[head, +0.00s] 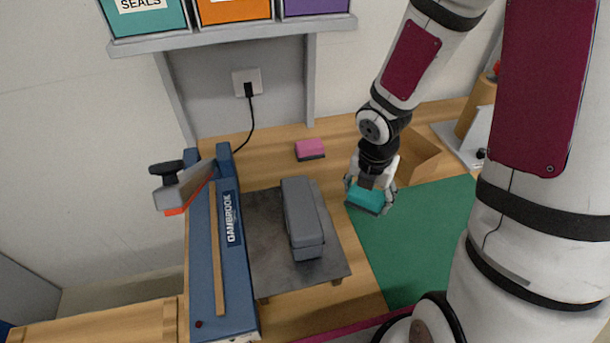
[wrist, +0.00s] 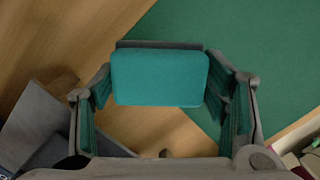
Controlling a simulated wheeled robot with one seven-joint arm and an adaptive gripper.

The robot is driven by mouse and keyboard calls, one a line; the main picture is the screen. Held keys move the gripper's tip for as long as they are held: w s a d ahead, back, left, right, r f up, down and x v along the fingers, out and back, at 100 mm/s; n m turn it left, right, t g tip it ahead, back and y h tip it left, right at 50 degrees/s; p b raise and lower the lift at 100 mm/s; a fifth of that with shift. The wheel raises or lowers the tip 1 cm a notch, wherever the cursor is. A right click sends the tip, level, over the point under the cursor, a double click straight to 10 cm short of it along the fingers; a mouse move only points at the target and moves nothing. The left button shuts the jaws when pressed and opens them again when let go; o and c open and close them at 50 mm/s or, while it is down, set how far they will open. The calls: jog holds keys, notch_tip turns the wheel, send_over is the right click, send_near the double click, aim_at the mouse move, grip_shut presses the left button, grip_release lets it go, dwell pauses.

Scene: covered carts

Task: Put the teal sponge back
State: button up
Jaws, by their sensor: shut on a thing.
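The teal sponge (head: 366,200) has a dark layer on its underside. My gripper (head: 370,193) is shut on it and holds it over the upper left corner of the green mat (head: 425,240). In the wrist view the sponge (wrist: 160,78) sits between the two fingers of my gripper (wrist: 163,95), with wood and part of the mat below. The height of the sponge above the table is hard to tell. A pink sponge (head: 310,149) with a dark underside lies on the wooden table to the left of my gripper, near the wall.
A blue machine (head: 225,240) marked GAMBROOK stands at the left, with a grey plate and a grey block (head: 303,217) beside it. An open cardboard box (head: 418,157) is behind my gripper. A shelf (head: 230,37) with several bins hangs above. Bare wood surrounds the pink sponge.

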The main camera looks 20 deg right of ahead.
send_over(321, 180)
jog(key=shift+s+a+f, duration=0.1)
jog(key=shift+s+f, duration=0.15)
jog(key=shift+f, duration=0.5)
jog(key=shift+w+f+p, duration=0.1)
jog(key=shift+f+p, duration=0.3)
jog(key=shift+f, duration=1.35)
jog(key=shift+f, duration=0.1)
jog(key=o, duration=1.2)
